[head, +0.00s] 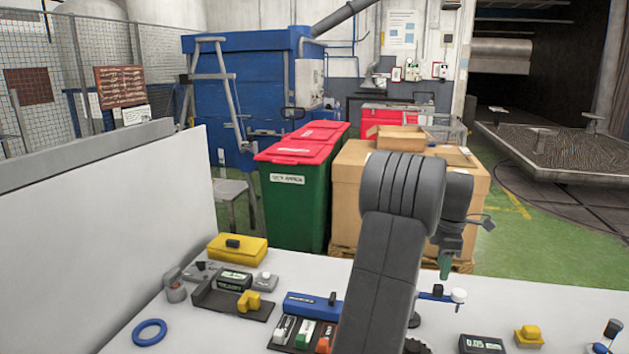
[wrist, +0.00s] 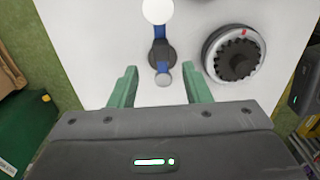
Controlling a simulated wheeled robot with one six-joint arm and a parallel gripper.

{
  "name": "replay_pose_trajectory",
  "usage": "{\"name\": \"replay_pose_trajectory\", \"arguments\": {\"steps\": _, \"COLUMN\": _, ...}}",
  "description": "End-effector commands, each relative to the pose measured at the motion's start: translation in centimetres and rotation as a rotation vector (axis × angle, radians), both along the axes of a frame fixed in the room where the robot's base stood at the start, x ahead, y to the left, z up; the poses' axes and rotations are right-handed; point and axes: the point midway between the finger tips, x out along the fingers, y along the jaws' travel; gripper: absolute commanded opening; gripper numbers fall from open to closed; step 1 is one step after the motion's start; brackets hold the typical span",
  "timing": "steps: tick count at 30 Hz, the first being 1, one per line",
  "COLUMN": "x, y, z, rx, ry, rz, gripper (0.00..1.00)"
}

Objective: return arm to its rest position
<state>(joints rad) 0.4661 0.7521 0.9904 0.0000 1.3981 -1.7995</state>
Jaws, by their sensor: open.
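In the head view my gripper (head: 445,264) hangs above the right half of the white bench (head: 250,330), partly hidden behind my grey arm. A blue lever (wrist: 161,38) with a white ball end lies below and ahead of the fingers. The lever also shows in the head view (head: 438,295). The fingers look clear of it, though the exact gap is hard to judge.
A round dial with a black knob (wrist: 237,62) sits right of the lever. A yellow box (head: 237,248), a blue ring (head: 149,332), a row of switches (head: 304,334) and a small display (head: 480,344) are on the bench. A green bin (head: 296,205) and cardboard box (head: 350,200) stand behind it.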

Motion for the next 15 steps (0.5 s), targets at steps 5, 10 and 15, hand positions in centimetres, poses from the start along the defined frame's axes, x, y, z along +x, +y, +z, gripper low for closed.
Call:
{"name": "replay_pose_trajectory", "arguments": {"steps": 5, "x": -0.1, "y": 0.0, "z": -3.7, "rx": 0.002, "ry": 0.005, "rz": -0.001, "gripper": 0.44}}
{"name": "replay_pose_trajectory", "arguments": {"steps": 10, "x": -0.2, "y": 0.0, "z": -6.7, "rx": 0.002, "ry": 0.005, "rz": -0.006, "gripper": 0.44}}
{"name": "replay_pose_trajectory", "arguments": {"steps": 15, "x": -0.7, "y": 0.2, "z": -6.5, "rx": 0.0, "ry": 0.0, "rz": -0.107, "gripper": 0.44}}
